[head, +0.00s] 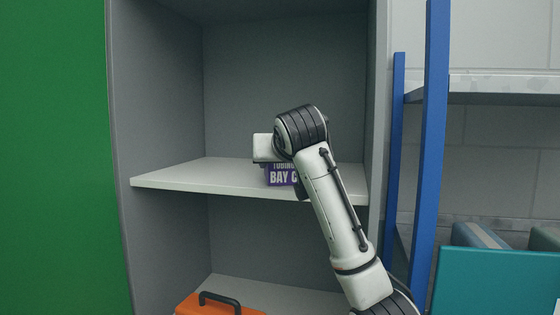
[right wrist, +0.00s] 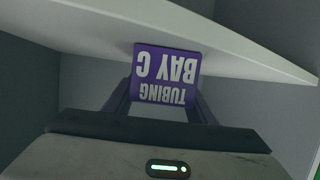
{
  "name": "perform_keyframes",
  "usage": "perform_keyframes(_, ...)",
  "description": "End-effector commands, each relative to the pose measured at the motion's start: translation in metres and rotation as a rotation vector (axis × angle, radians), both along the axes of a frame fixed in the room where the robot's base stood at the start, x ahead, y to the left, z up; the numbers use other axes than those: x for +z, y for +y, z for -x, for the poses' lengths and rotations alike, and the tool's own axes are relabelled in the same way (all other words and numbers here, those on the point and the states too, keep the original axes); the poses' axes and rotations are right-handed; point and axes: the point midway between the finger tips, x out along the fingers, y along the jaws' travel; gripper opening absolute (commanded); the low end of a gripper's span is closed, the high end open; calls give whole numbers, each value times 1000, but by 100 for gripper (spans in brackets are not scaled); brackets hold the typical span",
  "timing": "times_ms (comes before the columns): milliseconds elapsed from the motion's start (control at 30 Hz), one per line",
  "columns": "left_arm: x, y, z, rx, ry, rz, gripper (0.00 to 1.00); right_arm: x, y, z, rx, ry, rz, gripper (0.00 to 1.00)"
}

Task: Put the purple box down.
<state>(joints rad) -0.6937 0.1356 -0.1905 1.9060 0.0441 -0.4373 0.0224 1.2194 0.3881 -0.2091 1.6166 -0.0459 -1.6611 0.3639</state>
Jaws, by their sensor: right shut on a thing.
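The purple box (head: 281,176) with white "TUBING BAY C" lettering is at the middle shelf board (head: 170,180) of the grey cabinet, partly hidden by my right arm in the head view. In the right wrist view the box (right wrist: 166,75) appears upside down between the two dark fingers of my right gripper (right wrist: 163,98), which is shut on it. The box overlaps the pale shelf board (right wrist: 90,28) there. I cannot tell whether its base touches the board. My left gripper is not in view.
An orange case (head: 222,305) with a dark handle is in the compartment below. The middle board is clear left of the box. A green panel (head: 55,150) stands at the left. Blue rack posts (head: 428,150) and a teal bin (head: 495,280) are at the right.

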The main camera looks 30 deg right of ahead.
Motion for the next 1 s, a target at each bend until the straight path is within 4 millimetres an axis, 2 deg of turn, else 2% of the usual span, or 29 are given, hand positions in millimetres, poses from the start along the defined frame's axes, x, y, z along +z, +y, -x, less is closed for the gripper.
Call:
perform_keyframes(300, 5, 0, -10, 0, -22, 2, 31, -2, 0, 0, 1, -3, 0, 23)
perform_keyframes(333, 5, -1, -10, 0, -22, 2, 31, -2, 0, 0, 0, -1, 0, 56)
perform_keyframes(400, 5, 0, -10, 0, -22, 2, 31, -1, 0, 0, 0, -1, 0, 68)
perform_keyframes(433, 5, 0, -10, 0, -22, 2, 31, -1, 0, 0, 0, -1, 0, 69)
perform_keyframes(767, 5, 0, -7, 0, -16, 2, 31, 2, 0, 0, 0, -1, 0, 69)
perform_keyframes(867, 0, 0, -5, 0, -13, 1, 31, 4, 5, 8, 1, -5, 0, 69)
perform_keyframes(1000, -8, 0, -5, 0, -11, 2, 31, 12, 16, 31, 1, -8, 0, 69)
